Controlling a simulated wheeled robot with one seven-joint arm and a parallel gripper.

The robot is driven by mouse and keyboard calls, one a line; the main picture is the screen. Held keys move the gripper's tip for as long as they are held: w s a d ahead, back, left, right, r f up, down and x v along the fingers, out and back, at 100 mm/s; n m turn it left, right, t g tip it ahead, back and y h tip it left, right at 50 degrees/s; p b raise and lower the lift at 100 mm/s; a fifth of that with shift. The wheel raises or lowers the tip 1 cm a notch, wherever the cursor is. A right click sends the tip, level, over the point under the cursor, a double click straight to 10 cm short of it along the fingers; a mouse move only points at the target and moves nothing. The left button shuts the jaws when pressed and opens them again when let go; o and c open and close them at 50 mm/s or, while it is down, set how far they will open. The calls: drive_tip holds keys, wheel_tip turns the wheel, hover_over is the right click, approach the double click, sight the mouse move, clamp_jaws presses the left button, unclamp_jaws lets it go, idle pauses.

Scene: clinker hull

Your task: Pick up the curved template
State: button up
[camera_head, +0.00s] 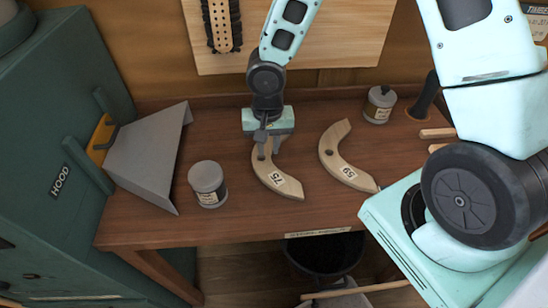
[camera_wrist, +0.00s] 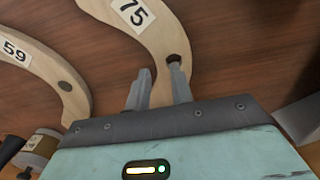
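A pale wooden curved template marked 75 (camera_head: 275,181) lies flat on the brown bench. It also shows in the wrist view (camera_wrist: 155,32), with a dark hole near its end. My gripper (camera_head: 269,153) points down at this template's far end. In the wrist view its fingers (camera_wrist: 159,78) are apart with nothing clamped. One finger is beside the template's edge; the other overlaps the hole. I cannot tell whether that finger is above the hole or in it. A second curved template marked 59 (camera_head: 339,157) lies to the right, apart from my gripper.
A grey lidded tin (camera_head: 208,184) stands left of the templates and another tin (camera_head: 379,104) at the back right. A grey angled hood (camera_head: 146,158) juts from the green cabinet (camera_head: 50,150) at the left. A dark bucket (camera_head: 325,252) is below the bench's front edge.

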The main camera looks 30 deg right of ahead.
sight(268, 157)
drive_tip(key=shift+w+f, duration=0.1)
drive_tip(key=shift+f, duration=1.4)
clamp_jaws()
drive_tip(key=shift+r, duration=0.15)
